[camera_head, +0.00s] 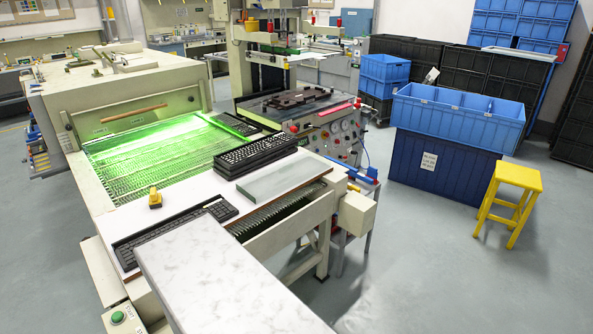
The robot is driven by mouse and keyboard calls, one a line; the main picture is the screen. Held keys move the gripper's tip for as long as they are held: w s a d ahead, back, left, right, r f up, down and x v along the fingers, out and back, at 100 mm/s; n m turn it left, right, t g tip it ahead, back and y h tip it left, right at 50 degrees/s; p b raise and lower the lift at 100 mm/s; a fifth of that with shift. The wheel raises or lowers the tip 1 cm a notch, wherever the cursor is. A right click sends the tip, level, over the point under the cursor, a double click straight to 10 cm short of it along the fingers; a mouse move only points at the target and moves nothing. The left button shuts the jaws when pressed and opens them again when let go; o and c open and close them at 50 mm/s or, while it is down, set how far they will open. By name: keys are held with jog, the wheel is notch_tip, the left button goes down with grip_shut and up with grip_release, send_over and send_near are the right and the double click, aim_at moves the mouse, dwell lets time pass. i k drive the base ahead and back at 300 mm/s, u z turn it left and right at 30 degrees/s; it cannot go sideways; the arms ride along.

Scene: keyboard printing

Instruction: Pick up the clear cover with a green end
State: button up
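The clear cover (281,180) is a flat, see-through rectangular slab with a greenish end edge. It lies flat on the white worktop at the front of the machine, near the worktop's right side. A stack of black keyboards (262,155) is just behind it, and I cannot tell whether they touch. My gripper is not in view. Nothing covers the slab from this side.
Another black keyboard (175,228) lies on the worktop to the left, near a small yellow object (155,197). A white marbled surface (215,275) fills the front. A yellow stool (509,202) and blue crates (458,115) stand right, with open floor before them.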

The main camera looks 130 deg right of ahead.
aim_at(261, 187)
jog(key=u, duration=0.45)
jog(key=k, duration=0.2)
jog(key=z, duration=1.3)
jog(key=k, duration=2.65)
jog(key=z, duration=0.2)
